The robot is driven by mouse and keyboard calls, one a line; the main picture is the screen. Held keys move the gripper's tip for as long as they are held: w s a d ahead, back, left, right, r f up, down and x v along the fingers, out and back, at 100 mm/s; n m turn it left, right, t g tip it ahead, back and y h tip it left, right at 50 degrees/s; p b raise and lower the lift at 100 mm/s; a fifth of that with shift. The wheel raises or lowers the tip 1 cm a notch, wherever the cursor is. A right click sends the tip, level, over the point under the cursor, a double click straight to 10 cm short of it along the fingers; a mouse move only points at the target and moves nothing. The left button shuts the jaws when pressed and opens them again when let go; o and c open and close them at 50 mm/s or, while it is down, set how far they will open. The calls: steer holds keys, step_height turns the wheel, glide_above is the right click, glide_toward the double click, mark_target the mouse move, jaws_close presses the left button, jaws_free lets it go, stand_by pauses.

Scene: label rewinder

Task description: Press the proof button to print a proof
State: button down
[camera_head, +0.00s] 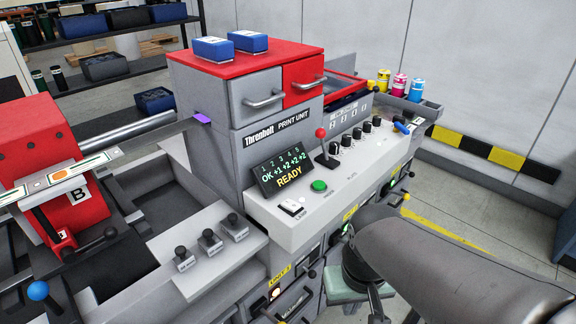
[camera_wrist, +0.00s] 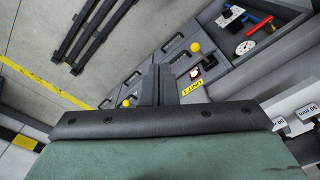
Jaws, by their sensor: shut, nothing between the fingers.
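The green round button (camera_head: 319,185) stands on the sloped light-grey console of the print unit (camera_head: 290,118), with a small label beside it that is too small to read surely. A display (camera_head: 281,169) above it reads READY. In the wrist view my gripper (camera_wrist: 157,75) is shut and empty, pointing past the machine's lower front panel. In the head view my arm comes in from the lower right, in front of and below the console. My fingertips are not clear there. The gripper is apart from the button, and the button does not show in the wrist view.
The lower front panel has yellow knobs (camera_wrist: 195,47) and a red handle (camera_wrist: 259,24). Open floor (camera_wrist: 110,75) lies before the machine.

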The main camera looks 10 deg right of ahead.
step_height(320, 180, up, 15)
steer(key=m+t+y, duration=0.2)
steer(key=m+t, duration=0.4)
steer(key=t, duration=0.2)
glide_above(321, 186)
steer(key=shift+f, duration=0.2)
steer(key=shift+f, duration=0.1)
step_height(321, 186, down, 9)
steer(key=b, duration=0.7)
steer(key=shift+b, duration=0.35)
steer(key=shift+f+b, duration=0.3)
steer(key=shift+b, duration=0.15)
